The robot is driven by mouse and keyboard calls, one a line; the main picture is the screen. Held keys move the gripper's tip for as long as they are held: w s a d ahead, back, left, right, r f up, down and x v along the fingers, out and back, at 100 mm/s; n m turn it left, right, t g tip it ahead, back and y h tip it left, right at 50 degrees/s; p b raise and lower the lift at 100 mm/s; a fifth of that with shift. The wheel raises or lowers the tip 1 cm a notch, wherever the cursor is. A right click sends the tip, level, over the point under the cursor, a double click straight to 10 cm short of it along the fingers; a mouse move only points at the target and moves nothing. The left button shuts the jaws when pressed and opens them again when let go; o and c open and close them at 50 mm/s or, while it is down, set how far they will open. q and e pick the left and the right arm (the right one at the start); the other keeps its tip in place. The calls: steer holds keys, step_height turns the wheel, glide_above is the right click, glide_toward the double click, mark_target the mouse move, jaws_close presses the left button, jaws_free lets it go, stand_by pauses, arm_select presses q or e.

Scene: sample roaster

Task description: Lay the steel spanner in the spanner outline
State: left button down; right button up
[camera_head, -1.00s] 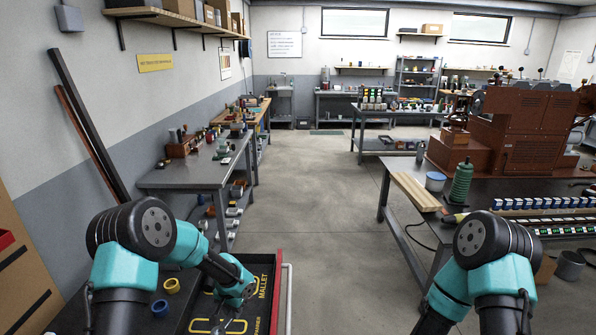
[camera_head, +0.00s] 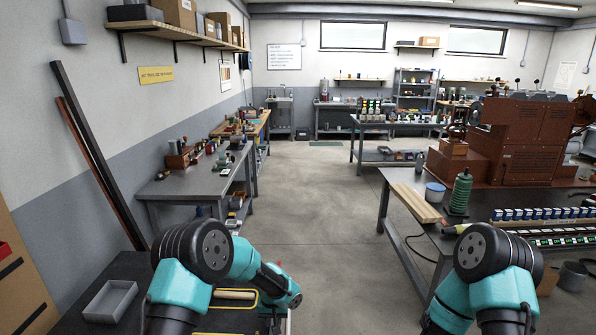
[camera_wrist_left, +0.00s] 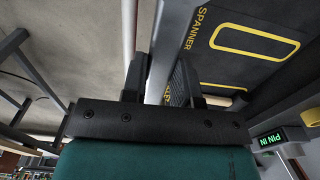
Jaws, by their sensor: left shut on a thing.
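My left gripper (camera_wrist_left: 161,75) is shut on a light grey metal bar, the steel spanner (camera_wrist_left: 164,35), in the left wrist view. The spanner points up the picture from between the fingers, and its lower part is hidden. To its right, a dark surface carries the yellow word SPANNER and an empty-looking yellow rounded outline, the spanner outline (camera_wrist_left: 224,48). The spanner appears beside the outline; I cannot tell its height. In the head view, my left arm hides most of the yellow-marked surface, and no right gripper shows.
In the head view a grey tray (camera_head: 110,301) sits at lower left, and a pale wooden handle (camera_head: 234,295) lies near the left arm. A bench (camera_head: 525,205) stands right, with clear floor between.

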arm_select(q)
steer(key=s+a+f, duration=0.2)
steer(key=a+f, duration=0.1)
steer(key=a, duration=0.3)
steer(key=s+a+f, duration=0.3)
steer(key=a, duration=0.4)
